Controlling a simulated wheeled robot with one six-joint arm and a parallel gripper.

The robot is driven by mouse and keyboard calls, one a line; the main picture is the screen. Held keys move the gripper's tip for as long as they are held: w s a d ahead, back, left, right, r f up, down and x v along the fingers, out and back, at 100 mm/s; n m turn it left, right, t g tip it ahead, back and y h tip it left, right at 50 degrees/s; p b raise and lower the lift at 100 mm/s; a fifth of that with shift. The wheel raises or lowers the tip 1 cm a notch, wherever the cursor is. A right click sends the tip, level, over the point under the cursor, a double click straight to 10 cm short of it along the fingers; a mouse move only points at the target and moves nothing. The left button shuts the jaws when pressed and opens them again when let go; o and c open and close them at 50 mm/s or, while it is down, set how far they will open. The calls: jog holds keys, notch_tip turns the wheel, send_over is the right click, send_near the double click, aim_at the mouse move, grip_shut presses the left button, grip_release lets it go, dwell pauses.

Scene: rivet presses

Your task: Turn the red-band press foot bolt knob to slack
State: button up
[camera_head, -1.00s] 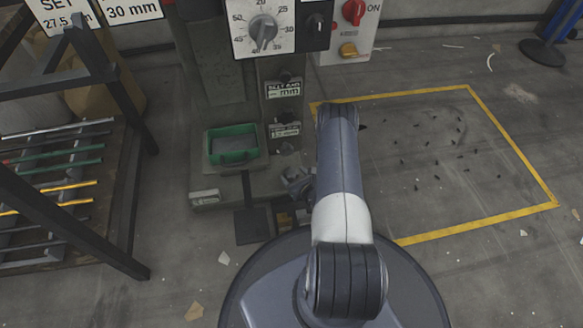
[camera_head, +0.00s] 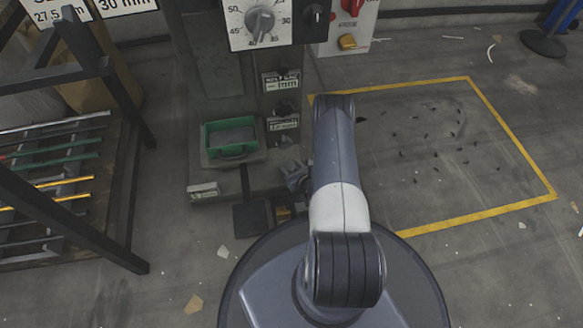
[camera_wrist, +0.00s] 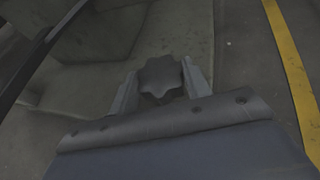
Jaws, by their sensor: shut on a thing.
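The foot bolt knob (camera_wrist: 160,76) is a dark, lobed knob at the middle of the wrist view, low by the base of the press (camera_wrist: 95,75). My gripper (camera_wrist: 160,82) is shut on it, one finger at each side. In the head view my gripper (camera_head: 295,174) is a small grey shape at the lower right of the press (camera_head: 215,75), partly behind my arm, and the knob is hidden there. I see no red band on the press in these frames.
A green tray (camera_head: 232,152) sits on the press base. A dial panel (camera_head: 262,22) is above it. A dark rack with coloured rods (camera_head: 55,170) stands at the left. A yellow floor line (camera_head: 520,150) bounds open floor with small dark bits at the right.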

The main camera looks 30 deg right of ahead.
jog(key=shift+d+n+y, duration=0.1)
jog(key=shift+n+y, duration=0.3)
jog(key=shift+y, duration=0.1)
jog(key=shift+d+n+y, duration=0.2)
jog(key=shift+n+y, duration=0.8)
jog(key=shift+y, duration=0.1)
jog(key=n+g+y, duration=0.1)
jog(key=n+y, duration=0.1)
jog(key=n+g+y, duration=0.1)
jog(key=n+y, duration=0.1)
jog(key=shift+w+d+g+y, duration=0.2)
jog(key=shift+g+y, duration=0.1)
jog(key=shift+g, duration=0.1)
jog(key=n+g+y, duration=0.1)
jog(key=n, duration=0.1)
jog(key=n+g+y, duration=0.1)
jog(key=g, duration=0.1)
jog(key=shift+w+d+n+y, duration=0.15)
jog(key=shift+n+y, duration=0.25)
jog(key=shift+w+n+g+y, duration=0.15)
jog(key=shift+n+g+y, duration=0.75)
jog(key=shift+n+g, duration=0.85)
jog(key=o, duration=1)
